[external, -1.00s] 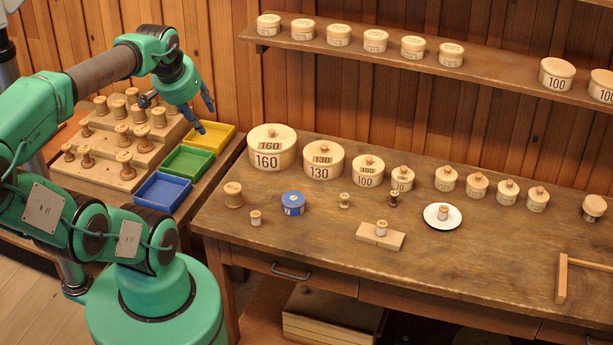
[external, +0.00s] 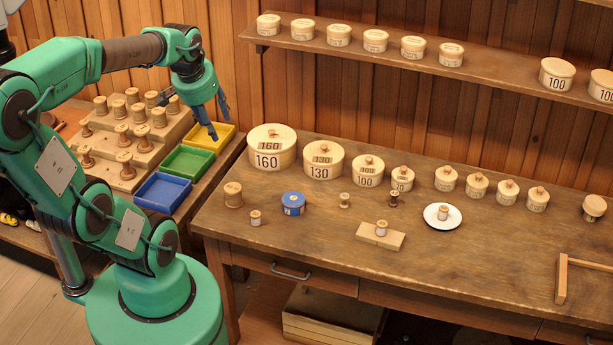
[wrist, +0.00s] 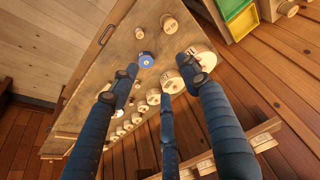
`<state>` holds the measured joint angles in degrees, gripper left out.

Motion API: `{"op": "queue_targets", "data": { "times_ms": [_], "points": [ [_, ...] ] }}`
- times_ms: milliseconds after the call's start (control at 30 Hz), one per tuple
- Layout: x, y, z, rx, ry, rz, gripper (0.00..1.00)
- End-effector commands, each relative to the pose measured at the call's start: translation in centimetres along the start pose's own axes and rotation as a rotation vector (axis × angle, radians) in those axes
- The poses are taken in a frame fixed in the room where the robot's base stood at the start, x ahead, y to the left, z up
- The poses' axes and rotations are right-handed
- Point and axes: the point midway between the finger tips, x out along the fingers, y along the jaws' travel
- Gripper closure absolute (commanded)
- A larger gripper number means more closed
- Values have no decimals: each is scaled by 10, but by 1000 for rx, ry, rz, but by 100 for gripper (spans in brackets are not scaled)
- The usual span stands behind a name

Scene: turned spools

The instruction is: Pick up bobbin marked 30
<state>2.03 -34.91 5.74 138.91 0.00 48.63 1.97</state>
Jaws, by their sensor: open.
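Several turned wooden bobbins stand on the workbench (external: 310,262); no number 30 can be read on any. A large bobbin (external: 233,195) and a small pale one (external: 255,218) are at the left. A pale bobbin (external: 344,201) and a dark one (external: 393,199) stand mid-bench. One bobbin (external: 381,227) is on a wooden block and one (external: 443,212) on a white saucer. My gripper (external: 219,121) is open and empty, above the yellow tray and left of the bench. In the wrist view its spread fingers (wrist: 160,80) frame the bench, with the large bobbin (wrist: 169,24) beyond.
Round lidded boxes marked 160 (external: 267,161) and 130 (external: 320,172) head a row along the bench back. A blue tin (external: 293,204) sits before them. Yellow (external: 222,131), green (external: 188,162) and blue (external: 162,192) trays and a stepped bobbin rack (external: 150,160) are left. The bench front is mostly clear.

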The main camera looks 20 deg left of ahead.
Motion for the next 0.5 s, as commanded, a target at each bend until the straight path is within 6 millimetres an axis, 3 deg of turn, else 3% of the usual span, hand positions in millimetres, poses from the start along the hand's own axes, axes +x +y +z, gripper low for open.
{"op": "queue_targets", "data": {
  "times_ms": [200, 500],
  "points": [
    [61, 12, -15, 59, -104, 15, 54],
    [149, 30, -19, 142, -238, 36, 54]
  ]
}}
